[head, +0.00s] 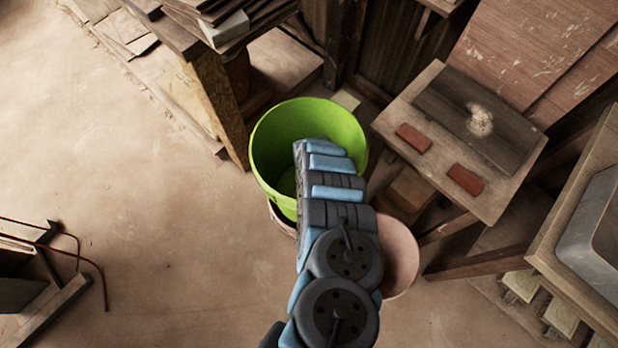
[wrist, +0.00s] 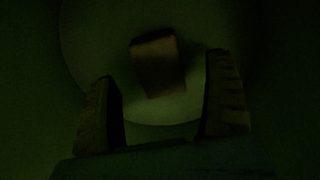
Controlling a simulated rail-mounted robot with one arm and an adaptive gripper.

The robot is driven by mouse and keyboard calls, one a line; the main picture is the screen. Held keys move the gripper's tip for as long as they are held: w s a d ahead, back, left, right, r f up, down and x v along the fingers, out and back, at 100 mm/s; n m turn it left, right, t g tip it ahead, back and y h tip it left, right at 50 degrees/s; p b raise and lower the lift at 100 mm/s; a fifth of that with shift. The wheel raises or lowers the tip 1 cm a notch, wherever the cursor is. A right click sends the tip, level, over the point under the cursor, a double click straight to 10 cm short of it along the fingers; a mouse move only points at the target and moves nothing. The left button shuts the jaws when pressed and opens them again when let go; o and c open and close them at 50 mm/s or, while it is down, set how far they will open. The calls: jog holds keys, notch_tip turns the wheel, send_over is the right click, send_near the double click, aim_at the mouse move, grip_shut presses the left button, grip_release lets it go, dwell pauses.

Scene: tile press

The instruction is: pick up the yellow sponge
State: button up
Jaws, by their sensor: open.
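In the wrist view, which is very dark, a small block-like thing (wrist: 158,65) lies on the round floor of a green-tinted container. It looks brownish orange there, and I cannot clearly tell that it is the yellow sponge. My gripper (wrist: 165,100) has its two fingers spread apart, with nothing between them. The block shows beyond the fingertips, near the middle. In the head view, my arm reaches into the bright green bucket (head: 270,130), and my gripper is hidden there.
The green bucket's wall surrounds my gripper. A pinkish bucket (head: 401,255) stands beside and under it. A wooden table (head: 400,110) with two red tiles (head: 413,138) (head: 465,179) is at the right. A wooden shelf unit (head: 215,95) stands close at the left. Open floor (head: 150,230) lies at left.

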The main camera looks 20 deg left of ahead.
notch_tip(320, 180, down, 2)
jog(key=shift+w+a+f+b, duration=0.1)
jog(key=shift+w+a+b, duration=0.05)
jog(key=shift+b, duration=0.3)
jog(key=shift+f, duration=0.6)
jog(key=c, duration=1.1)
